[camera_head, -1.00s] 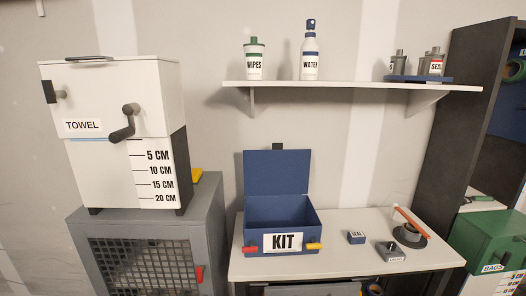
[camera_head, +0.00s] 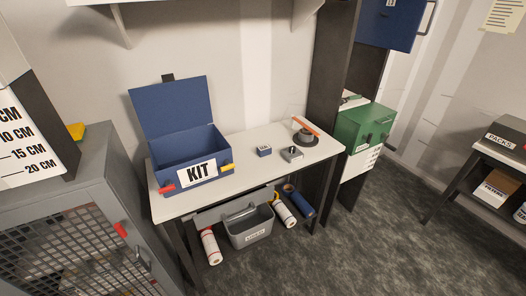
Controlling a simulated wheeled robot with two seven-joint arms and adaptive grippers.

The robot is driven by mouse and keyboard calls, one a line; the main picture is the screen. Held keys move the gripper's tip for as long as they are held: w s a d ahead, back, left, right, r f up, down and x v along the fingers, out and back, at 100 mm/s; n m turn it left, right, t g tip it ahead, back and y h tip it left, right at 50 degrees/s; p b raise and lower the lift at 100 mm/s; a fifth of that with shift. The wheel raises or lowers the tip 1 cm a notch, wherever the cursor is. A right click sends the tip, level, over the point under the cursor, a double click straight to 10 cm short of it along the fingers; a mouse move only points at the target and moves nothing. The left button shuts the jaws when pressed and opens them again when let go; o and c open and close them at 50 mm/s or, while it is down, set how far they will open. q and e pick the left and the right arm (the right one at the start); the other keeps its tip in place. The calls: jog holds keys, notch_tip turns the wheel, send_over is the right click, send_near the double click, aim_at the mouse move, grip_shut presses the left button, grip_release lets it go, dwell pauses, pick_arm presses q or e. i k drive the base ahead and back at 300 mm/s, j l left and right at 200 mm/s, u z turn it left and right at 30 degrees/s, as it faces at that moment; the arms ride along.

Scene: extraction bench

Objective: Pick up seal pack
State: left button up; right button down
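I see nothing in the head view that I can clearly read as a seal pack. A small blue box (camera_head: 264,152) with a white label lies on the white table, right of the kit box; its label is too small to read. An open blue box marked KIT (camera_head: 184,152) stands at the table's left end, lid up. A box marked PACKS (camera_head: 506,139) sits on a dark stand at the far right; its contents are hidden. Neither of my grippers is in view.
The white table (camera_head: 230,193) has a small grey device (camera_head: 292,154) and a round dark holder (camera_head: 306,136). Below stand a grey bin (camera_head: 249,227) and rolls. A grey mesh cabinet (camera_head: 70,235) is at left, a green box (camera_head: 364,127) beyond the table. Floor at right is clear.

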aim_at(264, 150)
jog(key=i+l+u, duration=0.45)
jog(key=l, duration=0.35)
jog(key=i+l+u, duration=0.2)
jog(key=l+u, duration=0.25)
jog(key=l, duration=0.4)
jog(key=i+l+u, duration=0.15)
jog(key=l+u, duration=0.3)
jog(key=l, duration=0.45)
jog(key=l+u, duration=0.45)
jog(key=l, duration=0.5)
jog(key=k, duration=0.05)
